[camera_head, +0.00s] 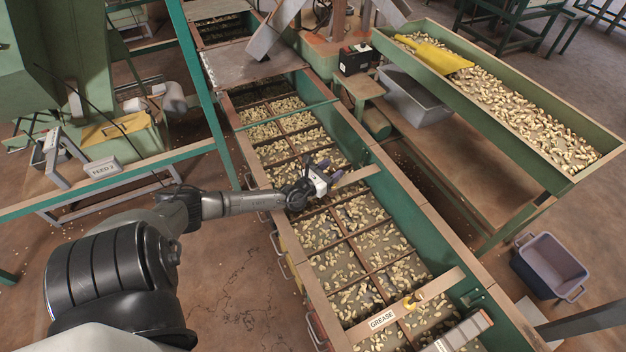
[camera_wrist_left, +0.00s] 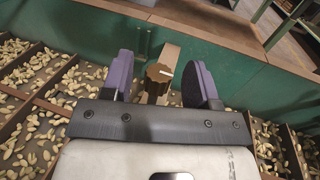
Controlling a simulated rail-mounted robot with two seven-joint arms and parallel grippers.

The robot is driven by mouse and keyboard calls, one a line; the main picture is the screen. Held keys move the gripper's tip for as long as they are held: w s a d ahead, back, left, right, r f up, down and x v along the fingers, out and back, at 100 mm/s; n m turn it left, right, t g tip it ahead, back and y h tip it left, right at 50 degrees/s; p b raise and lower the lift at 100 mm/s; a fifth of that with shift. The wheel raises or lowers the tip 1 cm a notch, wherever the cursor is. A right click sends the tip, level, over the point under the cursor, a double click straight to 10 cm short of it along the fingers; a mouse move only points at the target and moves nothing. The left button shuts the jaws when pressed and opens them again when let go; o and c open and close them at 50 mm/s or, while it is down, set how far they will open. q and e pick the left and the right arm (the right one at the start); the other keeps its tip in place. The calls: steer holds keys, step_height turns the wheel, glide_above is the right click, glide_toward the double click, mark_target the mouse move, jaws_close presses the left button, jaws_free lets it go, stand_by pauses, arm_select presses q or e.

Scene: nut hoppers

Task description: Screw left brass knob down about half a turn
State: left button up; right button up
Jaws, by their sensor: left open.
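A brass knob (camera_wrist_left: 158,73) with dark ribbed sides and a pale pointer mark sits on a wooden crossbar (camera_head: 356,178) over the nut trough. In the left wrist view it stands between the two purple fingers of my left gripper (camera_wrist_left: 161,78), with gaps on both sides. My left gripper (camera_head: 330,171) is open and hangs at the bar's left part in the head view, where it hides this knob. Another brass knob (camera_head: 408,303) sits on a nearer crossbar beside a GREASE label (camera_head: 382,320). My right gripper is not in view.
The long green-walled trough (camera_head: 353,134) has several compartments of nuts. A raised hopper (camera_head: 496,128) of nuts holds a yellow scoop (camera_head: 437,57) at the upper right. A grey tub (camera_head: 550,265) stands on the floor at right. A FEED sign (camera_head: 103,169) hangs at left.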

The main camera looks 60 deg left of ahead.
arm_select(q)
steer(key=p+v, duration=0.3)
steer(key=v, duration=0.8)
stand_by(0.5)
